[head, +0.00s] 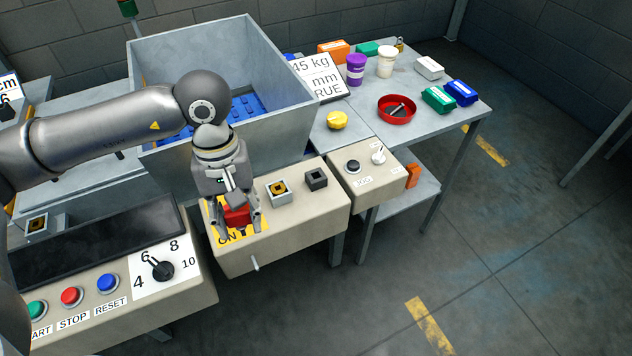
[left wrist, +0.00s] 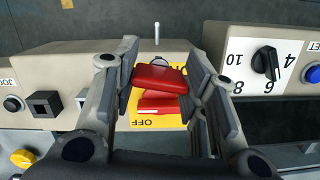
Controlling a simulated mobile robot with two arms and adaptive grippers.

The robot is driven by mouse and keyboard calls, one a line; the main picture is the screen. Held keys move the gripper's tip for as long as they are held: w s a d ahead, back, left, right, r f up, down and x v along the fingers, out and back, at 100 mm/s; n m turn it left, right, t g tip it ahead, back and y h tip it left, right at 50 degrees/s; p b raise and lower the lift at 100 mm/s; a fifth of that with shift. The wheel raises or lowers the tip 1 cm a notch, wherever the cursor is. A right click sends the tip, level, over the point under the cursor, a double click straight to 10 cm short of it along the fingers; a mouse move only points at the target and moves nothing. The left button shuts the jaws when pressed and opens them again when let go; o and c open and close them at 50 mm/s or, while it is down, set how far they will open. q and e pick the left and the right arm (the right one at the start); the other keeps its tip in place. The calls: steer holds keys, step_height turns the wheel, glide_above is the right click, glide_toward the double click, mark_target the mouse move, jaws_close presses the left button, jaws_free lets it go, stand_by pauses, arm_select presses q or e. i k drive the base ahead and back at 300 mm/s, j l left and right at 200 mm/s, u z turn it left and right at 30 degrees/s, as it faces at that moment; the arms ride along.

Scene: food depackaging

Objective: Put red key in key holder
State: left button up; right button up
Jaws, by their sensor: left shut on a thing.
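My left gripper (head: 237,222) points down over the yellow ON/OFF plate (head: 262,221) on the beige control box. It is shut on the red key (head: 236,215), a red block. The left wrist view shows the red key (left wrist: 158,78) between the fingers (left wrist: 160,85), with a second red surface close below it over the yellow plate (left wrist: 145,124). I cannot tell whether the two red surfaces are joined. Right of the gripper are a square socket with a yellow inside (head: 278,190) and a black square socket (head: 316,179). No label names either as the key holder. My right gripper is not visible.
A large grey bin (head: 290,125) stands behind the control box. A panel with coloured buttons and a dial (head: 162,270) is at front left. A table at the right holds a red bowl (head: 381,109), a yellow object (head: 337,120) and several packages. A small lever (head: 255,264) sticks out in front.

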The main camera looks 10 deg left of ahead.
mark_target(316, 183)
steer(key=z, duration=0.7)
steer(key=k+j+z, duration=0.1)
steer(key=j+z, duration=0.25)
steer(key=k+j+z, duration=0.1)
steer(key=z, duration=0.25)
steer(key=k+j+z, duration=0.3)
steer(key=k+j, duration=0.15)
steer(key=j, duration=0.15)
